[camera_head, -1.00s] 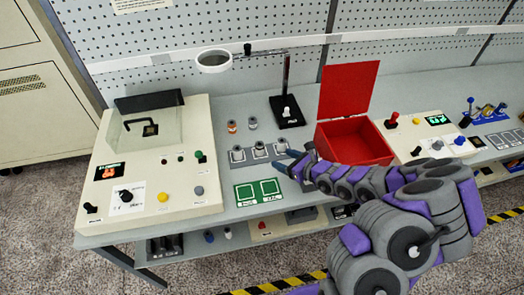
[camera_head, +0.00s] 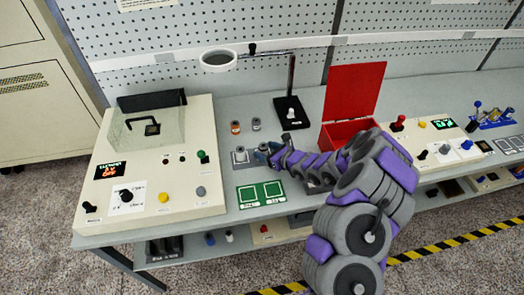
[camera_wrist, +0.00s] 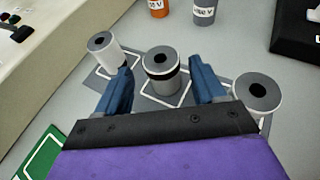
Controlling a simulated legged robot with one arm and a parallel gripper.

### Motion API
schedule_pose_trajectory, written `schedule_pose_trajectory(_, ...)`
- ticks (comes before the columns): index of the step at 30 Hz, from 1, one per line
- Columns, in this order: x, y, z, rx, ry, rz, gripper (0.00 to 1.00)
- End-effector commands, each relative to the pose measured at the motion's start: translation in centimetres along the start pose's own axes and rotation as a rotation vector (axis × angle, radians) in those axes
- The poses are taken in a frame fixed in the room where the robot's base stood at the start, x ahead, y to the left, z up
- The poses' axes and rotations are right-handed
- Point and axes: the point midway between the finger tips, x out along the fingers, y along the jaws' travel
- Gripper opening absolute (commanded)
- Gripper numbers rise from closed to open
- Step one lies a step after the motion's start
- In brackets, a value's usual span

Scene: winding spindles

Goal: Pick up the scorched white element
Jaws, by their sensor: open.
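Three upright pale spools stand in a row on grey pads in the wrist view. The middle one has a dark, scorched-looking band (camera_wrist: 161,71) below its top rim. The left one (camera_wrist: 104,52) looks plain white, and the right one (camera_wrist: 257,97) shows a wide pale top with a dark hole. My gripper (camera_wrist: 163,82) is open, its two blue fingers on either side of the middle spool, with no clear contact. In the head view my gripper (camera_head: 268,151) is over the row and hides the middle and right spools; the left spool (camera_head: 240,155) shows.
An orange canister (camera_head: 235,128) and a grey canister (camera_head: 256,124) stand behind the row. A black stand (camera_head: 297,122) and an open red box (camera_head: 347,133) are to the right. A green two-square pad (camera_head: 247,197) lies in front. A beige console (camera_head: 190,120) stands left.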

Motion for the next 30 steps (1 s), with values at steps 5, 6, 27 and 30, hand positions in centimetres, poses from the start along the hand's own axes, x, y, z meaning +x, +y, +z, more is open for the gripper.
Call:
schedule_pose_trajectory(5,2.3,-0.1,0.1,-0.002,0.0,0.003,0.69)
schedule_pose_trajectory(6,2.9,-0.1,0.1,-0.002,0.0,0.003,0.69)
schedule_pose_trajectory(27,4.3,-0.2,0.3,0.001,-0.002,0.0,0.43)
schedule_pose_trajectory(30,4.4,-0.1,0.3,0.001,-0.002,0.0,0.33)
